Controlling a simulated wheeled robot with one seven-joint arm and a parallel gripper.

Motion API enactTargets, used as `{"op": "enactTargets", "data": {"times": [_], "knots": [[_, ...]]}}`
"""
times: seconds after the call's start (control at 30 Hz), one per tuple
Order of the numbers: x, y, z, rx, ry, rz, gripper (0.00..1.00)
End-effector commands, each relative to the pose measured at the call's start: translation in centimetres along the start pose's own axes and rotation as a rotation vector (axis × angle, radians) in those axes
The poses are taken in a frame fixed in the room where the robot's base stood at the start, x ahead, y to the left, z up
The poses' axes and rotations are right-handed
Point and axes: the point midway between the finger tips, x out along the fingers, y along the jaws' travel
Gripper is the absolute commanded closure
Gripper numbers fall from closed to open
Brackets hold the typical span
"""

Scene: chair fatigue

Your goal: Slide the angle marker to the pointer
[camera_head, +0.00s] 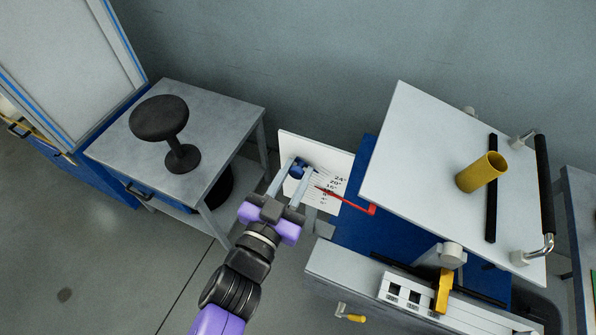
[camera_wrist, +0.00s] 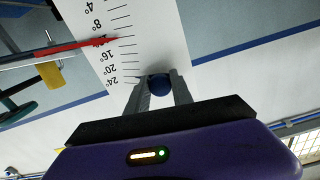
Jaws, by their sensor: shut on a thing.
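A white angle scale board (camera_head: 340,163) with printed degree marks stands upright at the side of the test rig; it also shows in the wrist view (camera_wrist: 165,30). The red pointer (camera_head: 350,200) reaches over the scale, and in the wrist view the pointer (camera_wrist: 85,44) has its tip between the 8° and 16° labels. The blue angle marker (camera_wrist: 160,85) is a round knob beyond the 24° end of the labels, apart from the pointer tip. My gripper (camera_wrist: 158,88) is shut on it, one finger on each side. In the head view my gripper (camera_head: 296,173) partly hides the marker.
The rig's tilted white plate (camera_head: 420,140) carries a yellow cylinder (camera_head: 482,172) on the right. A grey table (camera_head: 200,125) with a black stool (camera_head: 165,125) stands on the left. Open floor lies between table and rig.

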Motion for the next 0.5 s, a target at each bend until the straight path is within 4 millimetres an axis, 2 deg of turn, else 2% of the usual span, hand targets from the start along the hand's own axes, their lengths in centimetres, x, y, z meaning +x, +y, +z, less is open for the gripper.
{"op": "enactTargets", "data": {"times": [0.03, 0.2, 0.33, 0.5], "knots": [[0.0, 0.0, 2.0, -0.025, -0.004, 0.002, 1.00], [0.0, -0.7, 5.2, -0.110, -0.003, 0.002, 1.00], [0.0, -0.9, 6.5, -0.152, -0.003, 0.002, 1.00], [0.0, -1.1, 6.8, -0.170, -0.002, 0.002, 1.00]]}}
